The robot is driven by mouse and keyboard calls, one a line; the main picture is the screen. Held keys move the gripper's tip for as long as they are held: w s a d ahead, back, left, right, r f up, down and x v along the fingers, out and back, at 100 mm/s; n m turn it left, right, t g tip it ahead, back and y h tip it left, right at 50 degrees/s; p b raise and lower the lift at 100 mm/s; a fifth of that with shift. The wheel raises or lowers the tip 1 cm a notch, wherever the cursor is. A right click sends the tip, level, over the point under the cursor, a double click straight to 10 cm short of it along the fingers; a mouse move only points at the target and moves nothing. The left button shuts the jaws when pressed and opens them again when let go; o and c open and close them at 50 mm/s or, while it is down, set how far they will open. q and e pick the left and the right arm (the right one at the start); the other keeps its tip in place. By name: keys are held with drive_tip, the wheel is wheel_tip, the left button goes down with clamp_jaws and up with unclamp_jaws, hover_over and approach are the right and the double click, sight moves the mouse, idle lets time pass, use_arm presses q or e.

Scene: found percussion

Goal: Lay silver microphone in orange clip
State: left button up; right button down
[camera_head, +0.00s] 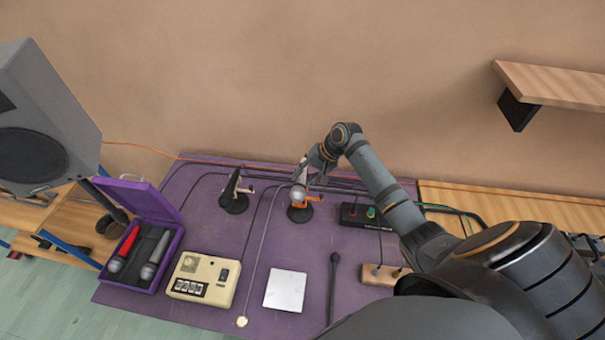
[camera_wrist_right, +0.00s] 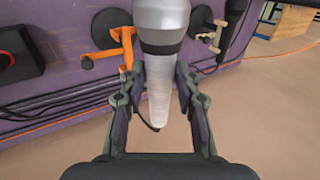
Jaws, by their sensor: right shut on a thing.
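My right gripper (camera_head: 314,172) is shut on the silver microphone (camera_head: 298,192). In the right wrist view the pale handle of the microphone (camera_wrist_right: 160,85) sits between the fingers (camera_wrist_right: 160,98) of the gripper, and its dark-banded head points toward the top of the picture. The orange clip (camera_head: 312,199) stands on a round black base at the back middle of the purple table. In the right wrist view the orange clip (camera_wrist_right: 122,52) shows just left of the microphone. I cannot tell whether they touch. My left gripper is not in view.
A black stand with a pale clip (camera_head: 234,193) is left of the orange one. A black box with buttons (camera_head: 362,216) is to its right. In front are a cream drum machine (camera_head: 203,278), a white square pad (camera_head: 285,290) and a purple case (camera_head: 138,204) with two microphones.

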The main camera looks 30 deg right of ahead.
drive_tip(key=shift+w+r+p, duration=0.15)
drive_tip(key=shift+p, duration=0.45)
use_arm(q)
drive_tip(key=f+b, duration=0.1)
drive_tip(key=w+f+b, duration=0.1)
drive_tip(key=b, duration=0.1)
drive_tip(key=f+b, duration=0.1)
drive_tip(key=b, duration=0.1)
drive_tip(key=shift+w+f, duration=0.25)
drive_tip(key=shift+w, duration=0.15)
use_arm(e)
wheel_tip(320, 180, down, 10)
drive_tip(key=shift+w, duration=0.15)
use_arm(q)
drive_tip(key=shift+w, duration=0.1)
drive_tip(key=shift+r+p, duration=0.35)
drive_tip(key=shift+p, duration=0.05)
use_arm(e)
drive_tip(key=c, duration=0.9)
unclamp_jaws()
drive_tip(key=shift+o, duration=0.2)
